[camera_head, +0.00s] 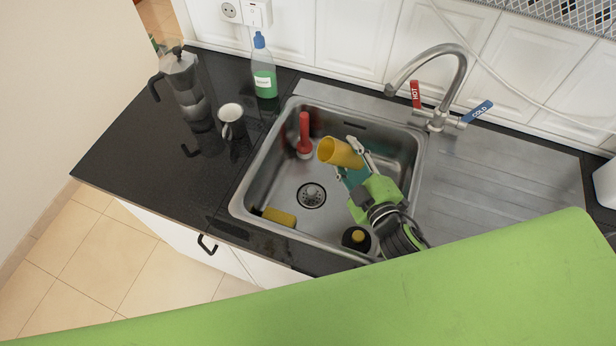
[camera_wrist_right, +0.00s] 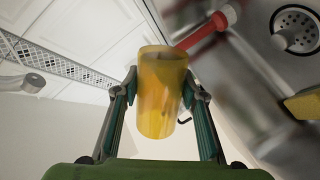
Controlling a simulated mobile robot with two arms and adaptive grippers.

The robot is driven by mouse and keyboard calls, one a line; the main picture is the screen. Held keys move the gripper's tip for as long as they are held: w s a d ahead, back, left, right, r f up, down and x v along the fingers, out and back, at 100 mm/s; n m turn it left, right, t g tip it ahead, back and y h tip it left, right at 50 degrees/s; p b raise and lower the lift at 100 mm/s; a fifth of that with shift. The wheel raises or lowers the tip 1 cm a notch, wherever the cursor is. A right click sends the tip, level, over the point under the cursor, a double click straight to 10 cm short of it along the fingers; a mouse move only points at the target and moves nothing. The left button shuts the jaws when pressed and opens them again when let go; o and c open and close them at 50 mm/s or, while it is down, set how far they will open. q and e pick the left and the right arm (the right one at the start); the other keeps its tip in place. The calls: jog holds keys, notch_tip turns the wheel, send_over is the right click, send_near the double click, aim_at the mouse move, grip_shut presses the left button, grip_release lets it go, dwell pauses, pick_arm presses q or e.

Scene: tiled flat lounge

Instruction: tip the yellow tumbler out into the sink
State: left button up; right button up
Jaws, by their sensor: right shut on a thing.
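The yellow tumbler (camera_head: 338,152) is held over the steel sink (camera_head: 240,200) in the head view. It lies tilted well over on its side, with its open end toward the left. My right gripper (camera_head: 349,158) is shut around it, coming from the lower right. In the right wrist view the tumbler (camera_wrist_right: 162,100) sits between the two fingers of that gripper (camera_wrist_right: 160,86). I cannot tell what, if anything, is inside it, and no stream shows. The drain (camera_head: 311,195) is below and left of the tumbler. My left gripper is not in view.
In the sink lie a red-handled brush (camera_head: 305,133), a yellow sponge (camera_head: 279,216) and a dark object with a yellow top (camera_head: 356,238). The tap (camera_head: 440,85) stands behind right. A mug (camera_head: 231,120), moka pot (camera_head: 184,84) and green soap bottle (camera_head: 264,75) stand left.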

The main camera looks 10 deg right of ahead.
aim_at(343, 155)
jog(key=shift+f+n+b, duration=0.3)
jog(key=shift+f, duration=0.05)
jog(key=shift+d+f+n+h, duration=0.1)
jog(key=shift+f+n+h, duration=0.15)
jog(key=shift+n, duration=0.45)
dwell(0.4)
jog(key=shift+r+n+h+p, duration=0.35)
jog(key=shift+r+n, duration=0.3)
jog(key=shift+n, duration=0.05)
dwell(0.4)
jog(key=shift+a+r+n+h+p, duration=0.3)
jog(key=shift+a+r+n+p, duration=0.2)
jog(key=shift+a+n, duration=0.2)
dwell(0.7)
jog(key=shift+a+r+n+p, duration=0.2)
jog(key=shift+r+n+p, duration=0.45)
jog(key=shift+n+p, duration=0.2)
dwell(0.9)
